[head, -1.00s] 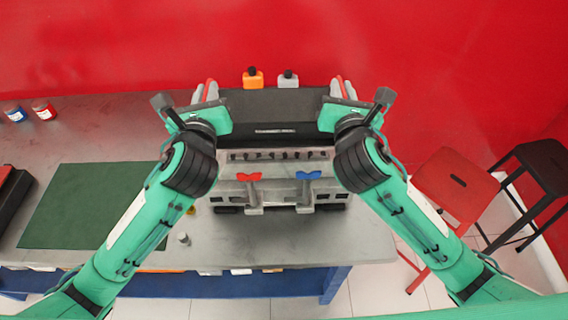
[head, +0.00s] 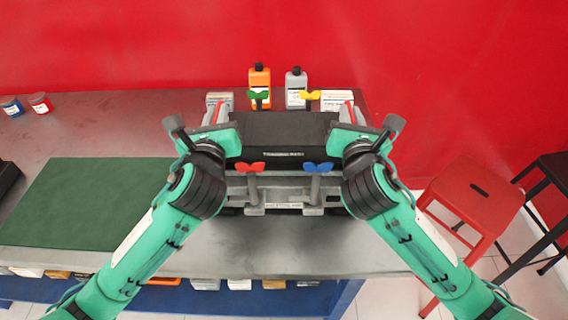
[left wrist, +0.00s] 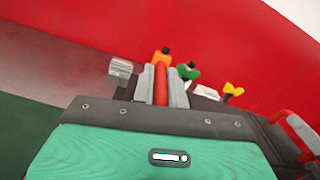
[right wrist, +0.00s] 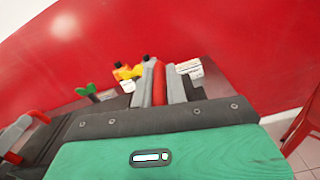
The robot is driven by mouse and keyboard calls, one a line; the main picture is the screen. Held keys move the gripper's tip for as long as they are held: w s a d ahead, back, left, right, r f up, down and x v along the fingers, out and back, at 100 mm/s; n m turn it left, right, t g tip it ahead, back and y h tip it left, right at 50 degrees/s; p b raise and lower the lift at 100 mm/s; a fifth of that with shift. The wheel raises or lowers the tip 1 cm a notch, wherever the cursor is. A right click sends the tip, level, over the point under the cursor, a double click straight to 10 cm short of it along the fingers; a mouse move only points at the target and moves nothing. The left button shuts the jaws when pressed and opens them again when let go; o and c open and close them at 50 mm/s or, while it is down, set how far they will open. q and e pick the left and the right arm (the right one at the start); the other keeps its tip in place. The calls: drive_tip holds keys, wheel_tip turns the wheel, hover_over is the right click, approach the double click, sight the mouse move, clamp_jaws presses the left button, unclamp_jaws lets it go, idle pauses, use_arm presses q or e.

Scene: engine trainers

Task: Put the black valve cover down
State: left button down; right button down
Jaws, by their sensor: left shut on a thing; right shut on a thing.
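The black valve cover (head: 284,134) is level between my two grippers, over the grey engine block (head: 285,197). I cannot tell whether it touches the block. My left gripper (head: 217,114) is shut on its left end and my right gripper (head: 346,114) on its right end. Red (head: 250,167) and blue (head: 318,167) wing-handled clamps stand at its front; green (head: 258,95) and yellow (head: 309,95) ones stand behind it. The left wrist view shows the green (left wrist: 189,74) and yellow (left wrist: 233,91) handles; the cover's gripped ends are mostly hidden there.
An orange bottle (head: 260,80) and a grey bottle (head: 296,84) stand behind the engine, near small white boxes (head: 346,98). A green mat (head: 90,200) lies clear at left. Blue and red jars (head: 40,103) stand far left. A red stool (head: 472,195) is at right.

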use_arm(q)
drive_tip(key=shift+s+d+f, duration=0.1)
drive_tip(key=shift+d, duration=0.15)
use_arm(e)
drive_tip(key=shift+s+a+f, duration=0.1)
drive_tip(key=shift+a+f, duration=0.05)
drive_tip(key=shift+a, duration=0.15)
